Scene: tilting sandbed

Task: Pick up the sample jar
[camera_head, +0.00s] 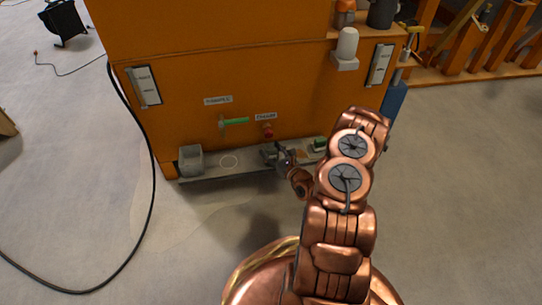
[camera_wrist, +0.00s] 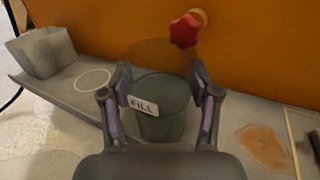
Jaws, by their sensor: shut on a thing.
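The sample jar (camera_wrist: 160,112), a dark grey-green round vessel with a white "FILL" label, stands upright between my fingers in the wrist view. My gripper (camera_wrist: 160,105) is shut on it, with one finger on each side. In the head view my gripper (camera_head: 281,155) is low at the ledge in front of the orange cabinet, and the jar is small and partly hidden there. Whether its base touches the ledge cannot be told.
The grey ledge (camera_head: 215,172) carries a square grey container (camera_head: 190,160) and a white ring (camera_head: 229,162) left of the jar. A red knob (camera_wrist: 185,30) sticks out of the orange cabinet (camera_head: 190,110) just behind it. A tan patch (camera_wrist: 264,147) lies to the right.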

